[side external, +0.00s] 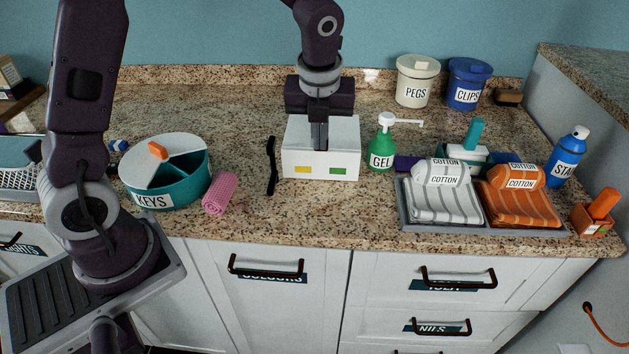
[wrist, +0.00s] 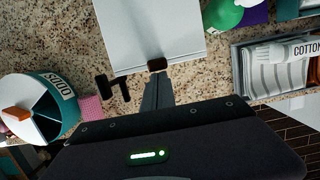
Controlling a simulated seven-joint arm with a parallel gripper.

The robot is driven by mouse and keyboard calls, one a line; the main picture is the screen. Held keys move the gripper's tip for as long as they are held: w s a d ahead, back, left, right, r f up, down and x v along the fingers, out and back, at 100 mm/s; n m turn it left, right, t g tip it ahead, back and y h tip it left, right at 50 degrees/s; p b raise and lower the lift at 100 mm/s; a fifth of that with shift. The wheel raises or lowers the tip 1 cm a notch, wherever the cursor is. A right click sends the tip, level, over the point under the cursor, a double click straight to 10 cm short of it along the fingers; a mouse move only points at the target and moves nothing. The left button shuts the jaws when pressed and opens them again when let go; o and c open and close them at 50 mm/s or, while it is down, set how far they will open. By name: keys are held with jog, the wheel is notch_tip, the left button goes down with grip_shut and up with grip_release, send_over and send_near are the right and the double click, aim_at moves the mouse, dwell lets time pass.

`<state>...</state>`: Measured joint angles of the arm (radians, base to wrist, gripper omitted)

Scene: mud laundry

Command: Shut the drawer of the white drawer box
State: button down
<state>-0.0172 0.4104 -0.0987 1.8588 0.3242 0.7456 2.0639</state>
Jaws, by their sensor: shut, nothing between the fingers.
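The white drawer box (side external: 299,135) stands upright on the counter, with a yellow and a green label on its front. Its white top also shows in the wrist view (wrist: 150,30). My gripper (side external: 320,147) is shut and empty, pointing down at the middle of the box's front edge. In the wrist view its fingers (wrist: 157,88) reach the box's near edge, where a small dark block (wrist: 157,64) shows. I cannot tell whether that block is a handle or a fingertip, or whether the fingers touch the box. No clear drawer gap shows; the fingers hide part of the front.
A black handled item (side external: 271,165) and a pink rolled cloth (side external: 219,193) lie left of the box, beside the teal KEYS tub (side external: 178,193). A green GEL bottle (side external: 381,152) stands close on the right, then a grey tray (side external: 408,222) of cloths. The counter in front is clear.

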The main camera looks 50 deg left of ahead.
jog(key=shift+w+a, duration=0.3)
jog(key=shift+a, duration=0.05)
jog(key=s+d+r, duration=0.5)
jog(key=s+r, duration=0.1)
jog(key=r, duration=0.4)
jog(key=s+a+r+n+t+h, duration=0.1)
jog(key=s+a+n+t+h, duration=0.1)
jog(key=s+n, duration=1.6)
jog(key=n+t, duration=0.1)
jog(key=n, duration=0.8)
jog(key=shift+s+r+t, duration=0.25)
jog(key=shift+s+t, duration=0.05)
jog(key=shift+s, duration=0.05)
jog(key=shift+a, duration=0.1)
